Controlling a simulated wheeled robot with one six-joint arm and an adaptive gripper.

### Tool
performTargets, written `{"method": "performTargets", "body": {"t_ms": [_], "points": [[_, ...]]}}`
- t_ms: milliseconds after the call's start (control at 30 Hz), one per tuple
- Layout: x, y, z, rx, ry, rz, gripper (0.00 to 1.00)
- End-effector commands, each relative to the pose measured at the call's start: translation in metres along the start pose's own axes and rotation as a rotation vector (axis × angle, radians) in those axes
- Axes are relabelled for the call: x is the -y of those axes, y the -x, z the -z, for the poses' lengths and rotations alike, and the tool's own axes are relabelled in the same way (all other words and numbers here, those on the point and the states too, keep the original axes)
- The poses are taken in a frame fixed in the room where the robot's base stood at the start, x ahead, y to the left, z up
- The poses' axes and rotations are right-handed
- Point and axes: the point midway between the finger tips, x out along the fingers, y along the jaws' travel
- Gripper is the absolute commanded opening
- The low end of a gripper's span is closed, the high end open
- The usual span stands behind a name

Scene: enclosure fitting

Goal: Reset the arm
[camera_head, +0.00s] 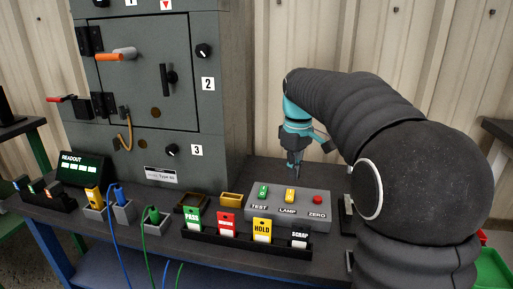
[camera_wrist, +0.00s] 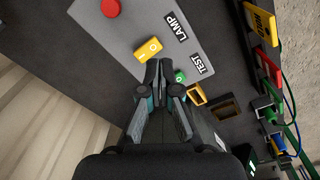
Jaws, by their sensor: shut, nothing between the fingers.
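My gripper (camera_head: 296,172) is at the end of my arm, pointing down over the back part of the grey button box (camera_head: 322,206). In the wrist view my gripper (camera_wrist: 160,66) has its fingertips together with nothing between them. They appear beside the yellow LAMP switch (camera_wrist: 148,50) and the green TEST switch (camera_wrist: 180,76). Whether they touch the box, I cannot tell. The red ZERO button (camera_head: 318,199) is at the right of the box. My arm hides the area right of the box.
A grey cabinet (camera_head: 222,110) with knobs and an orange handle (camera_head: 118,54) stands to the left. A rack with PASS (camera_head: 193,218), HOLD (camera_head: 262,230) and SCRAP cards is in front of the box. A readout (camera_head: 82,168) and plugs with cables sit on the bench's left.

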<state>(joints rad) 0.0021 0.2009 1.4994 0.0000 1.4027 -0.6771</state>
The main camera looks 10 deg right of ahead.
Motion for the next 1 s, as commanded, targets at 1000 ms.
{"method": "performTargets", "body": {"t_ms": [1000], "points": [[0.170, -0.040, -0.213, -0.411, -0.630, -0.152, 0.00]]}}
